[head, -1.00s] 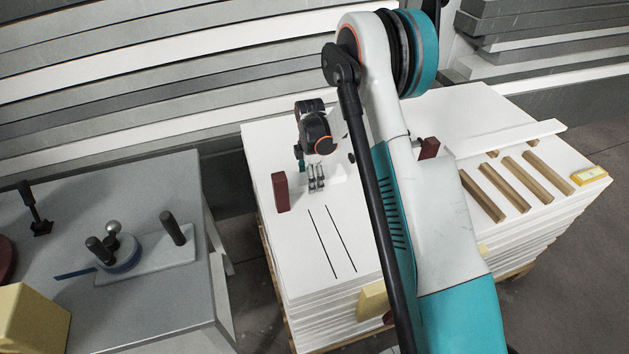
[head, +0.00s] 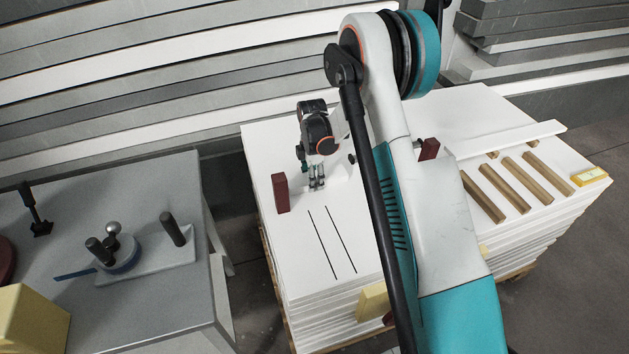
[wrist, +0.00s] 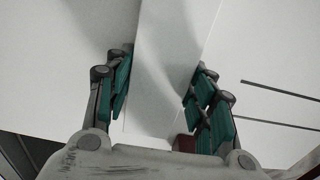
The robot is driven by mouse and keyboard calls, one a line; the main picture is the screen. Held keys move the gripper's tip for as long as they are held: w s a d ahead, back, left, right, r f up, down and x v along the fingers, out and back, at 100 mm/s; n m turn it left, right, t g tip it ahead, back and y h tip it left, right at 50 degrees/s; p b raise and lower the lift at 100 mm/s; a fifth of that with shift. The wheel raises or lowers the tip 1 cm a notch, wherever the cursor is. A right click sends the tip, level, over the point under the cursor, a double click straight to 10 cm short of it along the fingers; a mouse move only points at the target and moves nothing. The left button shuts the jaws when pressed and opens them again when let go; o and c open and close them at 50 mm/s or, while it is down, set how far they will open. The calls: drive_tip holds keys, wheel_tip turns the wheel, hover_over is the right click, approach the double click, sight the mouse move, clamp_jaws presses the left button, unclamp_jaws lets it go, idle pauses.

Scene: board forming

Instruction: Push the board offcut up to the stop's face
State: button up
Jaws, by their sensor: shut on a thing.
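The board offcut (wrist: 165,70) is a white strip between my fingers in the wrist view. In the head view a small white part of it (head: 338,173) shows beside the fingers, on the white board stack. My gripper (head: 316,177) is shut on it, with teal-padded fingers at both its long sides in the wrist view (wrist: 157,95). A dark red block (head: 280,193) stands upright left of my gripper, apart from it. Another dark red block (head: 429,149) shows right of my arm. I cannot tell which thing is the stop; my arm hides part of the stack top.
Two black lines (head: 332,242) mark the stack top in front of my gripper. On the right lie several wooden strips (head: 483,196), a long white board (head: 505,138) and a yellow item (head: 589,176). A grey table (head: 140,310) with a fixture stands left, across a gap.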

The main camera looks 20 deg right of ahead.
sight(339, 171)
drive_tip(key=shift+d, duration=0.6)
drive_tip(key=shift+d, duration=0.35)
drive_tip(key=shift+d, duration=0.7)
drive_tip(key=shift+d, duration=0.65)
drive_tip(key=shift+d, duration=0.35)
drive_tip(key=shift+d+b, duration=0.35)
drive_tip(key=shift+d, duration=0.3)
drive_tip(key=shift+d, duration=0.35)
drive_tip(key=shift+d, duration=0.65)
drive_tip(key=shift+d, duration=0.35)
